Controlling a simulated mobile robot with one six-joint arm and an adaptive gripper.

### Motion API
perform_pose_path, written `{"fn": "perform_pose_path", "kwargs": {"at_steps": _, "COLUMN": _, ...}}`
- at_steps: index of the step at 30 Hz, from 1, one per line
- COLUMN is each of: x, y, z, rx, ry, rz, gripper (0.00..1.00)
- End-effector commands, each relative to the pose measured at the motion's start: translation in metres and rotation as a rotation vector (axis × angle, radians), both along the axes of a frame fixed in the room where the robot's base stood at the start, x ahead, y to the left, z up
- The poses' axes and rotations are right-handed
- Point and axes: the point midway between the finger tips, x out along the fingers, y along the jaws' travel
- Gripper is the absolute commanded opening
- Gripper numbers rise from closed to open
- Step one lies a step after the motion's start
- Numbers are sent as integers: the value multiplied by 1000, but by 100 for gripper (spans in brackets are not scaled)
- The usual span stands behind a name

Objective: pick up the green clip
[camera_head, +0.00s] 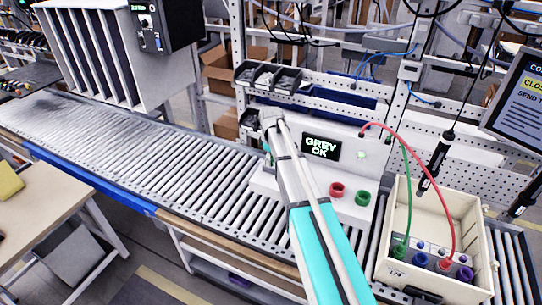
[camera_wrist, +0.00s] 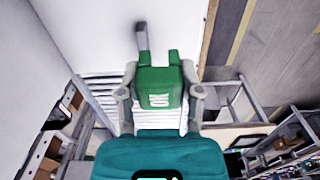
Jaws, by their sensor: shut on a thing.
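The green clip (camera_wrist: 160,85) sits between the two grey fingers of my gripper (camera_wrist: 160,97) in the wrist view. The fingers are shut on its sides, and a dark grey prong sticks up from it. In the head view my arm reaches over the conveyor, and my gripper (camera_head: 270,117) is in front of the left end of a white box (camera_head: 345,145) whose display reads "GREY OK". The clip is mostly hidden there behind the gripper and arm.
Red (camera_head: 336,189) and green (camera_head: 362,198) ring sockets are on the white box. A beige case (camera_head: 459,197) with red and green cables stands at right on the roller conveyor (camera_head: 150,145). Dark bins (camera_head: 268,77) sit behind. The conveyor at left is clear.

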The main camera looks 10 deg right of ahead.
Motion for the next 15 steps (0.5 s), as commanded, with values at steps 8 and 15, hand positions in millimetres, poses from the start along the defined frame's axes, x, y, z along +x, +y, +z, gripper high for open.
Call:
{"fn": "perform_pose_path", "kwargs": {"at_steps": 8, "x": -39, "y": -3, "z": 38, "rx": 0, "ry": 0, "rz": 0, "gripper": 15}}
{"fn": "perform_pose_path", "kwargs": {"at_steps": 15, "x": -83, "y": -6, "z": 56, "rx": 0, "ry": 0, "rz": 0, "gripper": 15}}
